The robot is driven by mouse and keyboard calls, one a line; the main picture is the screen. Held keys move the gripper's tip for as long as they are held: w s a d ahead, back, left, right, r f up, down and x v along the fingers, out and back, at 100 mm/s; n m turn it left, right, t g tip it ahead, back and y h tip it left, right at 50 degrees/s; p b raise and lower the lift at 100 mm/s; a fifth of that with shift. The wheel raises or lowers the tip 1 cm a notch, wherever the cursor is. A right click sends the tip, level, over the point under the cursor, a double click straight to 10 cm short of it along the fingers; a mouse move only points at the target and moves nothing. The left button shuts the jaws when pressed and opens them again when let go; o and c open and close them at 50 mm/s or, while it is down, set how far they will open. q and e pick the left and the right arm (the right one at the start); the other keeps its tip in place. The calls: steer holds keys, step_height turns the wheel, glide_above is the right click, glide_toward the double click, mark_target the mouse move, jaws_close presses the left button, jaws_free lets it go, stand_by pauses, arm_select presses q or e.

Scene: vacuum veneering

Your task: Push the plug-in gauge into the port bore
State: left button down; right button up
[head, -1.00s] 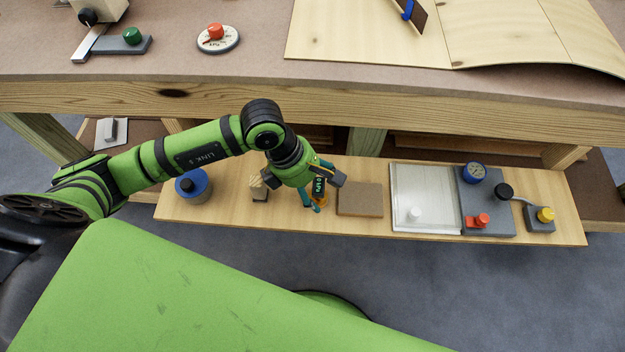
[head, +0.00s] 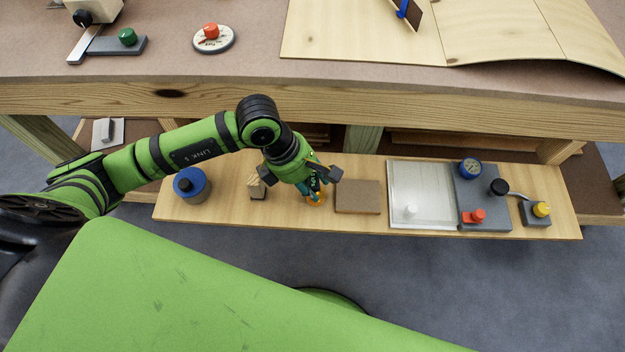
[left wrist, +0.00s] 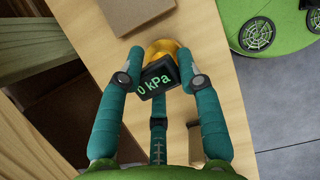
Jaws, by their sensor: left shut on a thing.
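The plug-in gauge shows a dark display reading 0 kPa (left wrist: 158,77) in the left wrist view, with a gold-orange round part (left wrist: 165,48) beyond it. My left gripper (left wrist: 165,58) is shut on the gauge, its teal fingers on both sides of the display. In the head view the left gripper (head: 314,190) is over the low wooden shelf, just left of a brown block, and the gauge is mostly hidden by the fingers. I cannot make out the port bore in either view. My right gripper is not in view.
On the shelf (head: 230,212) stand a blue-topped can (head: 191,184), a small wooden piece (head: 256,184), the brown block (head: 358,197), a white tray (head: 422,175) and a grey unit (head: 483,212) with knobs. The workbench edge (head: 300,98) overhangs behind the arm. A red-knobbed disc (head: 214,39) lies on the bench.

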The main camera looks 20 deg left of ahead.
mark_target(317, 181)
arm_select(q)
steer(key=shift+r+p, duration=0.8)
steer(key=shift+r, duration=0.75)
steer(key=shift+w, duration=0.1)
